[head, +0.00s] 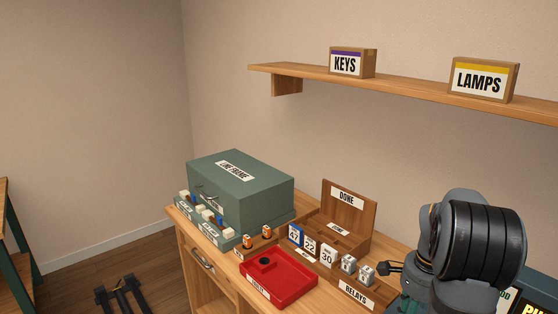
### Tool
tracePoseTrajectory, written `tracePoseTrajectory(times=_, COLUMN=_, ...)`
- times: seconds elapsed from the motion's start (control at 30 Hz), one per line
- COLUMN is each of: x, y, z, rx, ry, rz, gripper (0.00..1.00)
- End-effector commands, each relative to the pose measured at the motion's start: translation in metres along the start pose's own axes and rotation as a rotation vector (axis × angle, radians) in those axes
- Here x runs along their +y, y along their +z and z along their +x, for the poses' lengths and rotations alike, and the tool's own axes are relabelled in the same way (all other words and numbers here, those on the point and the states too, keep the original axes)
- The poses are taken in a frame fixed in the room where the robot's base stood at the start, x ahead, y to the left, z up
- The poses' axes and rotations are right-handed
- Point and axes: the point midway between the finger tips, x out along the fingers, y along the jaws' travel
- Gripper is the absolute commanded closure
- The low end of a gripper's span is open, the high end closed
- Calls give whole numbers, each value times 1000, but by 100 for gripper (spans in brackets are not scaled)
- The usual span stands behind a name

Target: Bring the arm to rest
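A black forked shape at the bottom left edge, over the floor, looks like my gripper (120,288). Its two prongs stand apart with nothing seen between them, and the lower part is cut off by the frame. It is left of the workbench and apart from it. My grey arm with black ribbed bands (480,242) shows large at the right, in front of the bench. The links joining it to the gripper are out of view.
The wooden bench (226,284) holds a green case (262,192), a red tray (290,290), a wooden DONE box (352,212), a RELAYS box (354,296) and small numbered blocks (309,245). A wall shelf (400,84) carries KEYS (346,63) and LAMPS (480,81) boxes. Floor left of the bench is mostly clear.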

Motion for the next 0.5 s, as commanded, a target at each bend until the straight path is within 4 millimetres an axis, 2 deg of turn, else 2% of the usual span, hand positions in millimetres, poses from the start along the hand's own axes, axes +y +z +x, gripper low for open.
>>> tracePoseTrajectory(times=0.1, x=1, y=1, z=23, rx=-4, ry=4, rz=1, gripper=61)
tracePoseTrajectory(times=0.23, x=1, y=1, z=42, rx=-3, ry=3, rz=1, gripper=61)
tracePoseTrajectory(times=0.4, x=0, y=0, z=56, rx=0, ry=0, rz=0, gripper=61)
tracePoseTrajectory(times=0.5, x=0, y=0, z=54, rx=0, ry=-1, rz=-32, gripper=61)
